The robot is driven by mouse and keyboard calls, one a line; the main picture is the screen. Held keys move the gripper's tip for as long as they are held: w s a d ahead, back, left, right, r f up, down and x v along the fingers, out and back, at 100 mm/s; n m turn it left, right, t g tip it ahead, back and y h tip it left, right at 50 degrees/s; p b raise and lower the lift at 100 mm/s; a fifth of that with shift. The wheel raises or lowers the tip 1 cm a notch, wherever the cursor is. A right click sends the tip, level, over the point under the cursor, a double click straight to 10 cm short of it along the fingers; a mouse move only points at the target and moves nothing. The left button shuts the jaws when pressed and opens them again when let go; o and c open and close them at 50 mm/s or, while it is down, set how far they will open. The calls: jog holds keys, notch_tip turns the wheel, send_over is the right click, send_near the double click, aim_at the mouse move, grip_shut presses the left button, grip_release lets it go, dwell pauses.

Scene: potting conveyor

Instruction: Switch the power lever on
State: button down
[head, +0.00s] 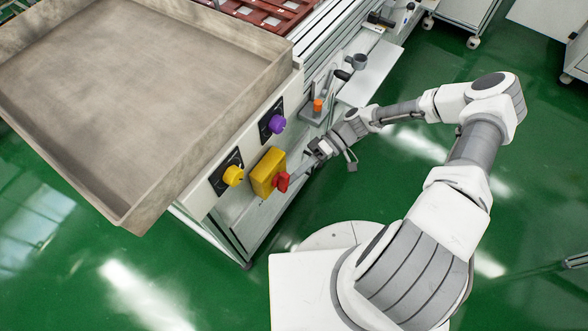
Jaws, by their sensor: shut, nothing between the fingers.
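The power lever (283,181) is a red handle on a yellow switch box (265,174), mounted on the white side panel of the conveyor in the head view. My gripper (297,177) is shut with nothing held. Its fingertips are at the lever's right side, very close to it; I cannot tell whether they touch. My arm reaches in from the right. The lever's exact angle is hard to read at this size.
A large grey tray (118,216) overhangs the panel at left. An orange button (318,104) and a clamp stand behind my wrist.

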jog(key=shift+s+f, duration=0.1)
dwell(0.6)
jog(key=shift+r+p, duration=0.45)
jog(key=shift+r, duration=0.35)
jog(key=shift+a, duration=0.1)
